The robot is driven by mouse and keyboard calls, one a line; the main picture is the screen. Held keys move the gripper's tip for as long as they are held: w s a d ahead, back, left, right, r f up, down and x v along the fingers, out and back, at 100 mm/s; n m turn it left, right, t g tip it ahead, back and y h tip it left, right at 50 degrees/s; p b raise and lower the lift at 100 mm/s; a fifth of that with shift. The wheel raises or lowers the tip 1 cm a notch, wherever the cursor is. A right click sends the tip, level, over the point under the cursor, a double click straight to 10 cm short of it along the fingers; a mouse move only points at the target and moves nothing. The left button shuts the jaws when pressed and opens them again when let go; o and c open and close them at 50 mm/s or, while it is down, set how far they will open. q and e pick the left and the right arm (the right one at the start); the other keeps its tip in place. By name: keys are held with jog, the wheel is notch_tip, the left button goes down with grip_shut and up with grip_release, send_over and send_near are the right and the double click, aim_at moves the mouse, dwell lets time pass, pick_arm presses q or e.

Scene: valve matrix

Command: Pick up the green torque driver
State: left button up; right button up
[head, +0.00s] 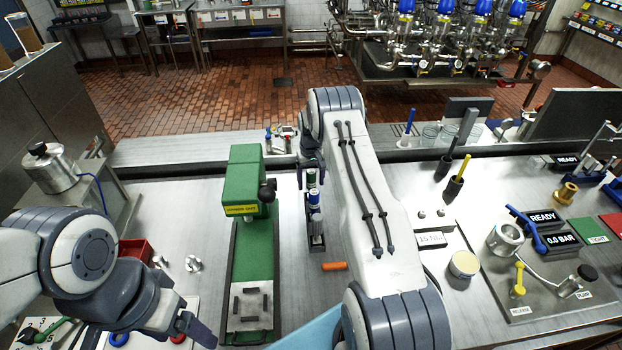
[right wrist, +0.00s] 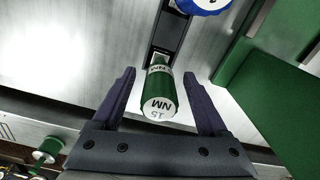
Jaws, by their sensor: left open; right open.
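The green torque driver (head: 311,179) stands in a dark narrow rack (head: 317,240) on the bench, behind a blue driver (head: 315,199). In the right wrist view its green handle (right wrist: 160,85) has a white end cap with partly readable "NM" lettering. My right gripper (head: 310,170) is open, and its two fingers (right wrist: 160,100) lie on either side of the green handle, with a visible gap on both sides. The blue driver (right wrist: 206,4) shows at the top edge there. My left gripper (head: 194,322) is open and empty at the lower left of the head view.
A green press-like machine (head: 245,185) stands close left of the rack; its green body (right wrist: 275,110) fills the right of the wrist view. An orange cylinder (head: 335,266) lies in front of the rack. A sign (head: 432,240) and a valve panel (head: 530,285) are further right.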

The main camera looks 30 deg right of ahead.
aim_at(313, 171)
grip_shut()
jog(key=shift+r+b, duration=0.7)
jog(key=shift+r, duration=0.05)
jog(key=r+b, duration=0.2)
jog(key=shift+s+d+r, duration=0.15)
jog(key=shift+d+r, duration=0.05)
jog(key=shift+r, duration=0.15)
jog(key=s+d+r+b, duration=0.4)
jog(key=s+d+r, duration=0.2)
jog(key=s, duration=0.3)
jog(key=shift+d+r, duration=0.3)
jog(key=shift+r, duration=0.1)
